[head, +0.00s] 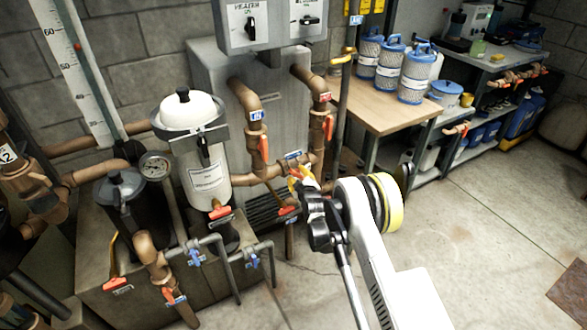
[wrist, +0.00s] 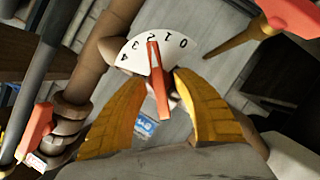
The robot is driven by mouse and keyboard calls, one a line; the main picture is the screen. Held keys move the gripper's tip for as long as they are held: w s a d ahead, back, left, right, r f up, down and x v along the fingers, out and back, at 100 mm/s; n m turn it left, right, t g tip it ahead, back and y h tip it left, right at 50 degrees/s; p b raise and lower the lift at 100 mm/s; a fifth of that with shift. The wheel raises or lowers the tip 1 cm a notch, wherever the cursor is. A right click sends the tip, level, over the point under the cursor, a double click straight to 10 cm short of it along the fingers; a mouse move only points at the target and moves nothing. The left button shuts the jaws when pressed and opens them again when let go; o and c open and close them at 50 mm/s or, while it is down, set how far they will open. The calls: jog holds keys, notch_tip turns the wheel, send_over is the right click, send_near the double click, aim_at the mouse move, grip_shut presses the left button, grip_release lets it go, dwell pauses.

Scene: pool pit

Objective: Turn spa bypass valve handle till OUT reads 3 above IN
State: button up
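The bypass valve handle (wrist: 157,85) is a red-orange lever over a white fan-shaped scale (wrist: 180,48) marked 0 to 4 in the wrist view. Its far end lies by the 2. My gripper (wrist: 158,75) has two yellow fingers, one on each side of the handle, spread with visible gaps to it. In the head view my gripper (head: 302,182) is at the pipes in front of the grey heater cabinet and hides most of the valve. Blue (head: 256,115) and red (head: 325,97) tags mark the cabinet's two pipes. I cannot make out any IN or OUT reading.
Other red-handled valves stand close by, one (wrist: 290,15) at upper right and one (wrist: 35,130) at left in the wrist view. A white filter canister (head: 205,165) and a round gauge (head: 155,165) are to the left.

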jog(key=shift+w+a, duration=0.1)
jog(key=shift+w, duration=0.25)
jog(key=shift+s, duration=0.15)
jog(key=shift+c, duration=0.5)
grip_shut()
jog(key=shift+r+m+g+y, duration=0.1)
jog(key=shift+m+g+y, duration=0.65)
jog(key=shift+m, duration=0.85)
jog(key=shift+o, duration=0.5)
grip_release()
jog(key=shift+d, duration=0.2)
jog(key=v, duration=1.2)
